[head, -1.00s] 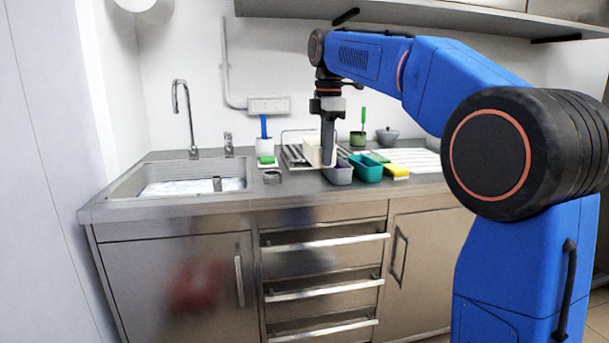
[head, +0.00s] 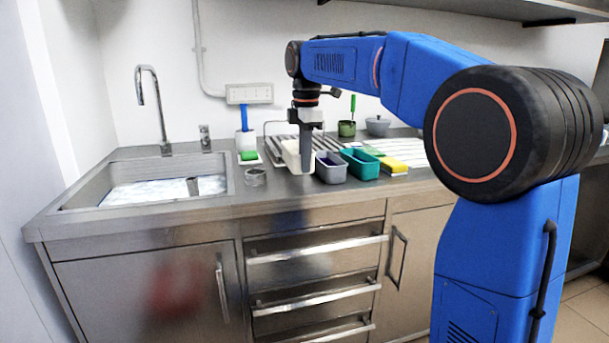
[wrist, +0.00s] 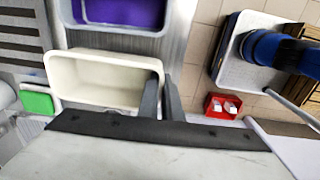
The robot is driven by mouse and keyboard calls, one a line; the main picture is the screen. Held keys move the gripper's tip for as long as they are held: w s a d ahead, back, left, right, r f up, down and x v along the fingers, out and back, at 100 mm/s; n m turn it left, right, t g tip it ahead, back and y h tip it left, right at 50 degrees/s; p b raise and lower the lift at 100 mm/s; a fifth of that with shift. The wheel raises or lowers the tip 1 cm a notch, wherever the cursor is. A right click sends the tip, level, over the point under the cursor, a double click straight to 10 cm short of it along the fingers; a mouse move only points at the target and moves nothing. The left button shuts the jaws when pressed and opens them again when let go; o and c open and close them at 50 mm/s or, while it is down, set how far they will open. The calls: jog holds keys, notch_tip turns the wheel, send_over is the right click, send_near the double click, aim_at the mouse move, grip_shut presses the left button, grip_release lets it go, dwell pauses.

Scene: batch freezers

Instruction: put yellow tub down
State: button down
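The yellow tub, a pale cream rectangular tub (head: 291,153), is at the counter, just left of a grey tub. In the wrist view the yellow tub (wrist: 72,75) is empty, with its open top facing the camera. My gripper (head: 306,168) points down at the tub's right end. In the wrist view my gripper (wrist: 164,84) has one finger inside and one outside the end wall, closed on it. My finger hides part of the tub in the head view. I cannot tell whether its base touches the counter.
The grey tub (head: 331,174) with purple inside is close on the right, with a teal tub (head: 360,166) and yellow sponge (head: 392,165) beyond. A small metal ring (head: 256,178) and the sink (head: 150,205) are to the left. The front counter strip is bare.

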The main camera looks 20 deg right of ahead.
jog(key=shift+f, duration=2)
jog(key=c, duration=1.9)
grip_release()
jog(key=shift+f, duration=0.15)
jog(key=shift+c, duration=0.2)
notch_tip(320, 180, up, 12)
jog(key=shift+s, duration=0.3)
